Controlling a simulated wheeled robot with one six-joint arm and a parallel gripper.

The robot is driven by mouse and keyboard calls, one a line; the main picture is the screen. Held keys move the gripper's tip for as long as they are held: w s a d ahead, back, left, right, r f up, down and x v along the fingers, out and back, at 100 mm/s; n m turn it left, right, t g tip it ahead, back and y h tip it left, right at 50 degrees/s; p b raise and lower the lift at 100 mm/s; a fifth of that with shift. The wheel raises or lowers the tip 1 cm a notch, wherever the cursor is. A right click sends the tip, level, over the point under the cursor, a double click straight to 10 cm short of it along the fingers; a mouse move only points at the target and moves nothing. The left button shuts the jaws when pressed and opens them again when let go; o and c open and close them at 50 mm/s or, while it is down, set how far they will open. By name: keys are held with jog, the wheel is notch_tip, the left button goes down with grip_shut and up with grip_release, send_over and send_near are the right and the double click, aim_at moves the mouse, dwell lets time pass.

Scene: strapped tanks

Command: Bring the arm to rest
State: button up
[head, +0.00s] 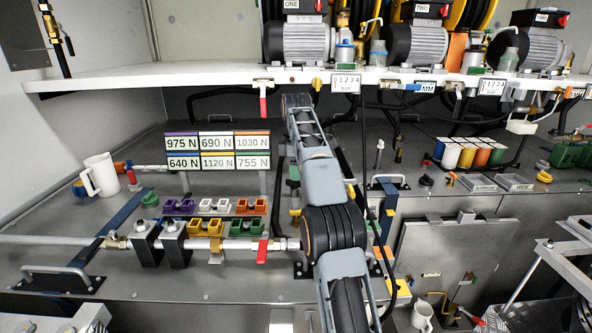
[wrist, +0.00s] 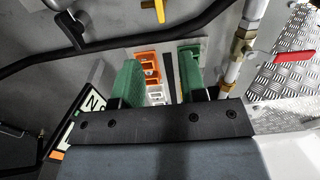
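My arm (head: 318,172) reaches up and forward over the middle of the bench in the head view. My gripper (wrist: 160,85) shows in the wrist view as two green fingers standing apart, with nothing held between them. Orange and white slotted blocks (wrist: 153,78) appear beyond the gap, apart from the fingers as far as I can tell. In the head view the gripper is mostly hidden behind the arm.
A label board (head: 218,150) and coloured slotted blocks (head: 249,228) are left of the arm. A pipe with a red-handled valve (wrist: 292,57) runs right of the fingers. A shelf (head: 200,77) with motors crosses above. Coloured cups (head: 467,155) stand right.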

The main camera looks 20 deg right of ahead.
dwell(0.3)
jog(key=s+a+m+t+b, duration=0.25)
jog(key=s+a+m, duration=0.4)
jog(key=s, duration=0.45)
jog(key=s+a+f+m+t+b, duration=0.1)
jog(key=s+a+f+m, duration=0.1)
jog(key=s+f, duration=0.6)
jog(key=s+a+f+m+t+b, duration=0.1)
jog(key=s+a+f+m, duration=0.2)
jog(key=s+f+m, duration=0.2)
jog(key=s+f, duration=0.3)
jog(key=s, duration=0.2)
jog(key=shift+a, duration=0.25)
